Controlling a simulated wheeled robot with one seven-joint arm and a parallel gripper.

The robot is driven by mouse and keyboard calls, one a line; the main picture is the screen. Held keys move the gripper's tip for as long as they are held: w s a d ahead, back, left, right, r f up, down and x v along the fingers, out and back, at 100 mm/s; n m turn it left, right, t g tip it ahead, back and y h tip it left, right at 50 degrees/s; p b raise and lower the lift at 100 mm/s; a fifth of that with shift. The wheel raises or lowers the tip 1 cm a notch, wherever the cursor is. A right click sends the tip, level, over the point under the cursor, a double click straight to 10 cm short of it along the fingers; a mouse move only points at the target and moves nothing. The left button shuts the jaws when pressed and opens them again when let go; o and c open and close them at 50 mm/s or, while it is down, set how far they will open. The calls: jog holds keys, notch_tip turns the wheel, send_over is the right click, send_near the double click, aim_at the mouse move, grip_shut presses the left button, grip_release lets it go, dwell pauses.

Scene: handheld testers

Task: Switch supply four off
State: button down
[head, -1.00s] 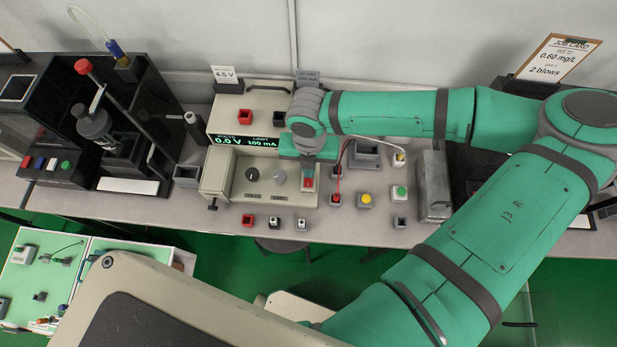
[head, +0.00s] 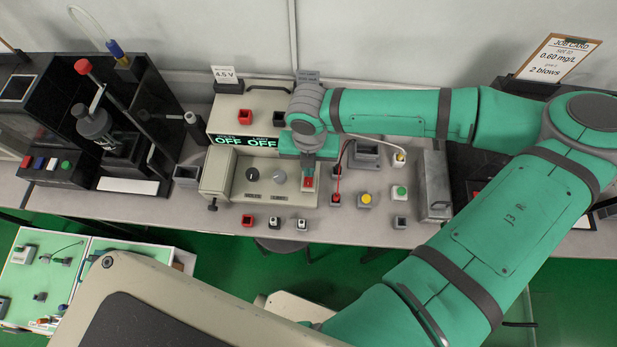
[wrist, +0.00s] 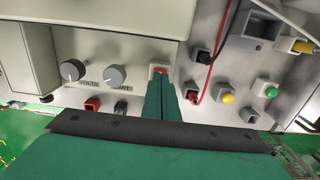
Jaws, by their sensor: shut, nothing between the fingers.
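The power supply (head: 262,168) is a beige box in the middle of the bench, and its display (head: 246,141) reads OFF and OFF. Its red switch (head: 309,183) sits at the right of the front panel, beside two knobs. My gripper (head: 309,176) is shut and empty, with its tips at the red switch. In the wrist view the closed fingers (wrist: 160,80) cover most of the switch, and a little red (wrist: 159,70) shows at their tips. I cannot tell whether the tips touch it.
A 4.5 V card (head: 224,73) stands behind the supply. Red and black leads (head: 337,180) hang just right of my gripper. Yellow (head: 366,198) and green (head: 400,191) buttons and several small sockets stand nearby. A grey metal box (head: 435,185) is farther right.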

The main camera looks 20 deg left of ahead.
jog(key=shift+r, duration=2.7)
